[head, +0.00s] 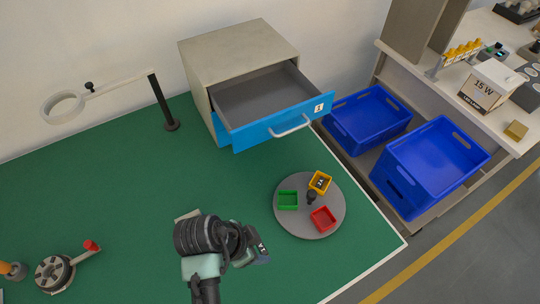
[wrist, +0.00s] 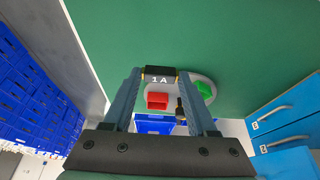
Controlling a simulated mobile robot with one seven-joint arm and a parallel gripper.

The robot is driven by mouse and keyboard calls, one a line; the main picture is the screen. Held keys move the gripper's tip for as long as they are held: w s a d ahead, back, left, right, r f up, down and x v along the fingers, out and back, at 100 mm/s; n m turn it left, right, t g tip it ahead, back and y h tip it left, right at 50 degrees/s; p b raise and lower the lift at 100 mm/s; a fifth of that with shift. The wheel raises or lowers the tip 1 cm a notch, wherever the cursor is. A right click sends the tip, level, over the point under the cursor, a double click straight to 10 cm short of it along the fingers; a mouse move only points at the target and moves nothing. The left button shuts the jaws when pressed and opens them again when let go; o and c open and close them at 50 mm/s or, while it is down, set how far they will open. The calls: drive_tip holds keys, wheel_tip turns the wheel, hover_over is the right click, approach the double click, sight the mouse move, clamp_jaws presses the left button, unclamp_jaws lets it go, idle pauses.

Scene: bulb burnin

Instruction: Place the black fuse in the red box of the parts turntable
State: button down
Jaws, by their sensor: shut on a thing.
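My gripper (wrist: 160,75) is shut on the black fuse (wrist: 161,79), which carries a white "1A" label and sits between the fingertips in the wrist view. In the head view my gripper (head: 261,252) is at the lower left of the grey round parts turntable (head: 300,228), apart from its boxes. The red box (head: 323,219) is at the turntable's lower right and looks empty. It also shows in the wrist view (wrist: 157,101), just beyond the fuse. My arm hides part of the green table.
The turntable also bears a green box (head: 288,200), a yellow box (head: 320,182) with a labelled item in it, and a dark centre knob (head: 311,196). An open blue-fronted drawer (head: 270,125) is behind. A ring stand (head: 163,105) stands at the left. Blue crates (head: 430,165) are at right.

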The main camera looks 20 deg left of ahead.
drive_tip(key=shift+r, duration=0.35)
drive_tip(key=w+d+r+n+t+y, duration=0.1)
drive_tip(key=w+d+n+y, duration=0.1)
drive_tip(key=d+n, duration=0.5)
drive_tip(key=w+d, duration=0.1)
drive_tip(key=d, duration=0.4)
drive_tip(key=shift+w+r+n+y, duration=0.2)
drive_tip(key=shift+w+n+y, duration=0.1)
drive_tip(key=shift+w+y, duration=0.1)
drive_tip(key=shift+f, duration=0.1)
